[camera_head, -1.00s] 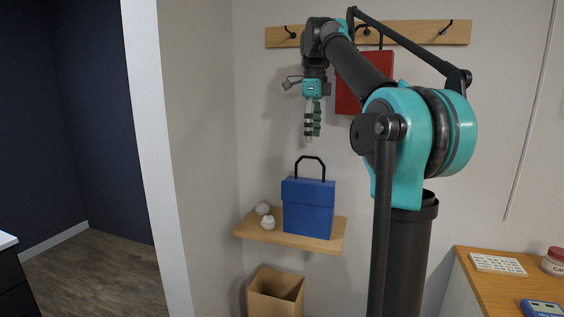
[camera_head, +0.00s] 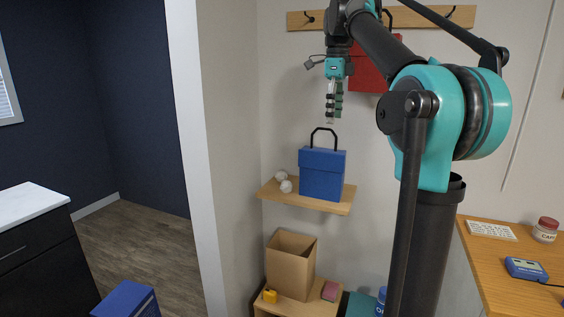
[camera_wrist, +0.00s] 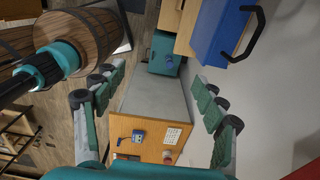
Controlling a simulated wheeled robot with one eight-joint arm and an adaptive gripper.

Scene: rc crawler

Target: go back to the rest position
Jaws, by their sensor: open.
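My gripper (camera_head: 334,102) hangs pointing down in the head view, in front of the wall and above a blue box bag with a black handle (camera_head: 322,174). There is a gap between its fingertips and the handle, and nothing is between its fingers. In the wrist view my gripper (camera_wrist: 158,115) has its fingers spread wide apart and empty. The blue bag (camera_wrist: 222,32) shows there at the upper right, beyond the fingers.
The bag stands on a wooden wall shelf (camera_head: 346,203) beside two whitish balls (camera_head: 284,182). A red bag (camera_head: 372,68) hangs from a hook rail (camera_head: 430,18) behind my arm. Below is an open cardboard box (camera_head: 290,262). A wooden desk (camera_head: 488,262) is at right, a dark counter (camera_head: 30,210) at left.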

